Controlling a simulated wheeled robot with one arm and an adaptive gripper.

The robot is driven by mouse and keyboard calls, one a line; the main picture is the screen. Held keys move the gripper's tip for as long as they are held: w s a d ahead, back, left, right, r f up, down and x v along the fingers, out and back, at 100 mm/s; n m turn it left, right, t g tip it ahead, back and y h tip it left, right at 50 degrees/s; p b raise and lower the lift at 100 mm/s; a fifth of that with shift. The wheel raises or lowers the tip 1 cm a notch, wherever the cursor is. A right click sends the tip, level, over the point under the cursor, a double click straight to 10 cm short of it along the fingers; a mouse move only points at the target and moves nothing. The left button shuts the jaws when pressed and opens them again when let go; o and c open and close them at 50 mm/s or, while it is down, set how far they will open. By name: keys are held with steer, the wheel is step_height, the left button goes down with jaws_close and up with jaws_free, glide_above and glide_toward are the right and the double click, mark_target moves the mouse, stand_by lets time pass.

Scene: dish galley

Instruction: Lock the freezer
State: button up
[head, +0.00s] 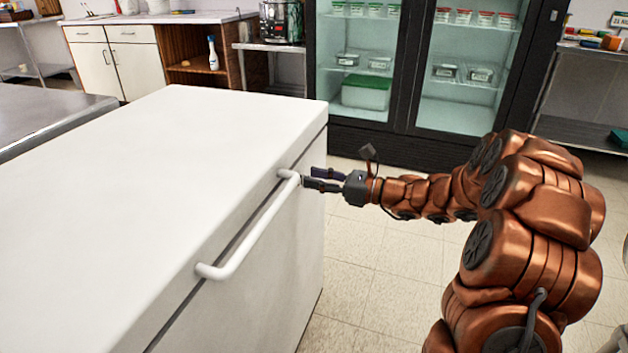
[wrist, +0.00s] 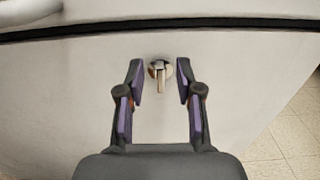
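The freezer is a white chest (head: 140,190) with a closed lid and a white bar handle (head: 248,228) along its front edge. In the wrist view, a round metal lock with a key-like tab (wrist: 160,72) sits on the freezer's front face (wrist: 70,90), below the dark lid seam. The tab points down. My gripper (head: 312,180) is near the far end of the handle, at the front face. In the wrist view my gripper (wrist: 158,72) is open, with one finger on each side of the lock and gaps between. The lock is hidden in the head view.
A glass-door fridge (head: 405,70) with stocked shelves stands behind. A steel counter (head: 40,115) is at the left, and a white cabinet (head: 115,60) is at the back left. The tiled floor (head: 370,270) in front of the freezer is clear.

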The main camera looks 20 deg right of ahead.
steer(key=shift+w+a, duration=0.25)
steer(key=shift+a, duration=0.15)
jaws_close()
